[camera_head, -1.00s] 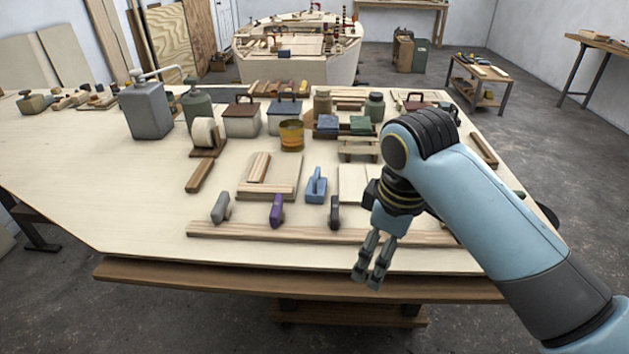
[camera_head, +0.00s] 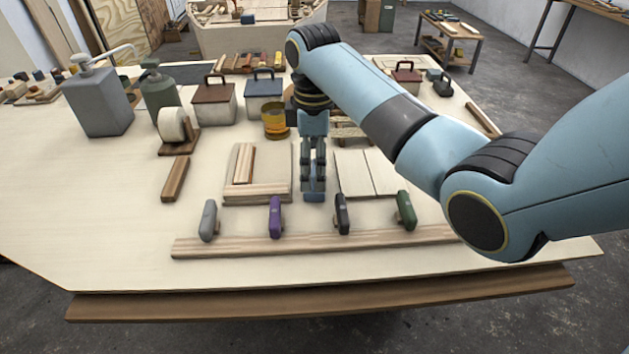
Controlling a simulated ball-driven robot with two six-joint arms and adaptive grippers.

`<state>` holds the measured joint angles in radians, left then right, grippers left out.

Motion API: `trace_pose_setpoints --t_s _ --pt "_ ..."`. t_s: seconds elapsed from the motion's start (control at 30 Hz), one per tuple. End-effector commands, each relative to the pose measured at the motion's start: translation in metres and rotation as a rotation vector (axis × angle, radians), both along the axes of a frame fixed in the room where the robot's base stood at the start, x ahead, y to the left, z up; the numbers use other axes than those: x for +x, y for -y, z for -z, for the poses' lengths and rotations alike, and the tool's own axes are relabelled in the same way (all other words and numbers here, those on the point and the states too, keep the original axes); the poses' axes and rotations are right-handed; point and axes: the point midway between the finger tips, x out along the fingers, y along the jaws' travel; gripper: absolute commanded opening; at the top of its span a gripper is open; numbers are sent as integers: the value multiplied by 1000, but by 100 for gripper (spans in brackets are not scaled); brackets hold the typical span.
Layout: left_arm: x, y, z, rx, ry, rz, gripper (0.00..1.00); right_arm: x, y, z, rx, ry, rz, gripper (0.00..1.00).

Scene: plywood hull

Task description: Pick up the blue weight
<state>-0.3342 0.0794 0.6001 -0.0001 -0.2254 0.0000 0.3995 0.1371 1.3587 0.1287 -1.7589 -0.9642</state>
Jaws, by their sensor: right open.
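The blue weight (camera_head: 315,197) stands on the plywood bench, mostly hidden behind my right gripper; its low front end shows just below the fingertips. My right gripper (camera_head: 314,184) points straight down over the weight, with its fingers open. I cannot tell whether the fingers touch the weight or are around its upper part. My left gripper is not in view.
A wooden strip (camera_head: 300,244) runs along the front, with grey (camera_head: 208,220), purple (camera_head: 275,217), black (camera_head: 342,213) and green (camera_head: 406,210) handled pieces behind it. Pale boards (camera_head: 368,174) lie to the right, a wooden frame (camera_head: 256,192) to the left. A yellow tin (camera_head: 275,121) stands behind.

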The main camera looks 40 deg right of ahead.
Motion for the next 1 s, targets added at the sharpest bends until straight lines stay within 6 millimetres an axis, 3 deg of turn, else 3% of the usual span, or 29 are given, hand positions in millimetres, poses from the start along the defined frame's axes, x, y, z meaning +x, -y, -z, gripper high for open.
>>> trace_pose_setpoints --t_s 0.07,0.2,0.3,0.43,0.6,0.77,1.0 --pt "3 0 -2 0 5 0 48 1 -1 9 0 -4 0 99" --pt "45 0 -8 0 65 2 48 3 -3 32 1 -3 0 99" --pt "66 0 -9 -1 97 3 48 2 -2 45 0 -2 0 99" --pt "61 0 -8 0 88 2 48 3 -2 50 1 1 0 99" --pt "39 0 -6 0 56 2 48 3 -2 50 -1 1 0 99" --pt "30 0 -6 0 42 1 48 3 -2 50 -1 1 0 78" --pt "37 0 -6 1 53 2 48 3 -2 50 -1 1 0 47"
